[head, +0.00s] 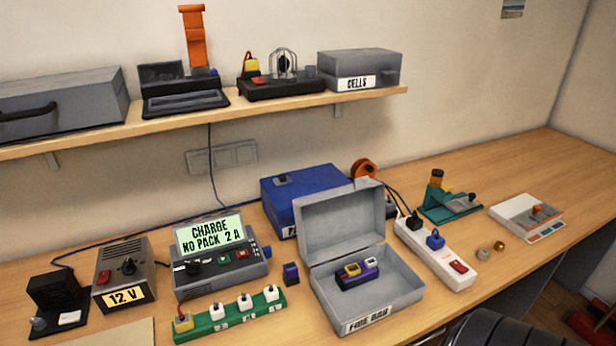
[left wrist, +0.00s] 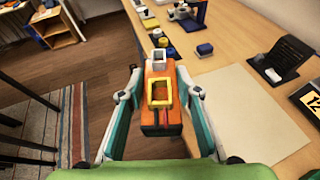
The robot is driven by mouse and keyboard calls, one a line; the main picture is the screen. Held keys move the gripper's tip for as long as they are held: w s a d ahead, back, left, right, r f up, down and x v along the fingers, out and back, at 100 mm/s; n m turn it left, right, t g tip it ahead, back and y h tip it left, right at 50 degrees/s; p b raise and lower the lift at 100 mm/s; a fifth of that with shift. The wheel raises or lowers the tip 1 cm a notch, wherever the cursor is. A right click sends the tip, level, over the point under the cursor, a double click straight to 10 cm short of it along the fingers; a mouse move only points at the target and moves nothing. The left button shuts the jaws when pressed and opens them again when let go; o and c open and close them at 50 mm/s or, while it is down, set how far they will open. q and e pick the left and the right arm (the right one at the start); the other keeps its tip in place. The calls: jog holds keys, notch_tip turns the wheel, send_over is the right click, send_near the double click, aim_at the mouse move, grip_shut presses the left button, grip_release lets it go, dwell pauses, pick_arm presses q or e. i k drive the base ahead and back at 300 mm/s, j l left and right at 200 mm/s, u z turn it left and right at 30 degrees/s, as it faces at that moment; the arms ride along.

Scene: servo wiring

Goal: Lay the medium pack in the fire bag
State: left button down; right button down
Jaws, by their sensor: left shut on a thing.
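The fire bag (head: 340,228) is a grey open box labelled FIRE BAG on the desk in the head view, its lid raised at the back. A purple pack (head: 359,280) with a yellow and a white connector lies inside it; bare floor shows around the pack. In the left wrist view my left gripper (left wrist: 160,82) is shut on an orange pack (left wrist: 149,124) with a yellow connector, a white connector and thin wires. The pack is held at the desk's front edge. Neither gripper shows in the head view. I cannot tell any pack's size label.
Left of the fire bag are a small purple block (head: 291,274), a green connector strip (head: 232,318) and the charger (head: 221,262). A white power strip (head: 437,255) stands close on the right, a blue case (head: 310,190) behind. A pale sheet (left wrist: 248,118) lies on the desk.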

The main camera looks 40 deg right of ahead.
aim_at(375, 302)
jog(key=i+j+z, duration=0.6)
jog(key=z, duration=2.3)
jog(key=k+l, duration=0.05)
